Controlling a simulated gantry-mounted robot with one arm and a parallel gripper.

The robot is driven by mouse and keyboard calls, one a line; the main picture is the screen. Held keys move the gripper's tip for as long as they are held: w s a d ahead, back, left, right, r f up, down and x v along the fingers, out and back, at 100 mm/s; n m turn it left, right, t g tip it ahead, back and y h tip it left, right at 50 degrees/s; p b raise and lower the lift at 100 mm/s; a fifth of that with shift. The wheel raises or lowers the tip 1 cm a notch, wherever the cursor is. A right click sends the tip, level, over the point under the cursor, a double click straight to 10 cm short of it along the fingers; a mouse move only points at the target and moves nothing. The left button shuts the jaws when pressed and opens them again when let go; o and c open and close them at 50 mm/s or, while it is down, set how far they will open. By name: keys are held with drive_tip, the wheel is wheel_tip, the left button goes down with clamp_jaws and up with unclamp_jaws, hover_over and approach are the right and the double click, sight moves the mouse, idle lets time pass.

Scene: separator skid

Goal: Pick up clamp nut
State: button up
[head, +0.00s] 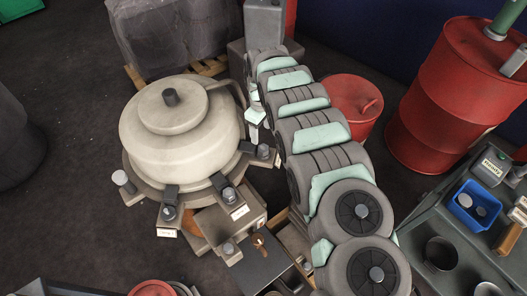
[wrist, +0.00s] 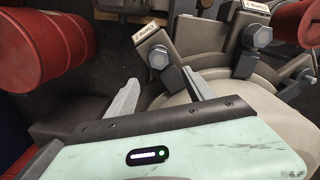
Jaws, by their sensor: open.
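The separator (head: 180,130) has a domed beige lid ringed by dark clamps, each with a grey hex nut. Nuts show in the head view at the front (head: 229,195) and front left (head: 169,213). In the wrist view a clamp nut (wrist: 158,58) sits on a clamp with a white label, just beyond and between my fingertips. My gripper (wrist: 160,77) is open and empty, one finger on each side of that nut's line, apparently not touching it. A second nut (wrist: 262,35) is farther right. In the head view my arm hides most of the gripper.
A red drum (head: 460,80) stands at the right, and a smaller red drum (head: 353,103) behind my arm. A grey bench (head: 455,245) holds a blue bin (head: 474,204). A wrapped load (head: 170,35) on a pallet stands behind the separator.

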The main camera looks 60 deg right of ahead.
hover_over(263, 148)
drive_tip(key=f, duration=0.4)
drive_tip(key=shift+w+a+f+b, duration=0.1)
drive_tip(key=shift+w+f+b, duration=0.1)
drive_tip(key=shift+w+b, duration=0.15)
drive_tip(key=shift+s+f+b, duration=0.2)
drive_tip(key=shift+f+b, duration=0.35)
drive_tip(key=shift+f, duration=0.75)
drive_tip(key=shift+s+f+b, duration=0.2)
drive_tip(key=shift+f+b, duration=0.35)
drive_tip(key=shift+f, duration=0.75)
drive_tip(key=shift+r, duration=0.1)
clamp_jaws()
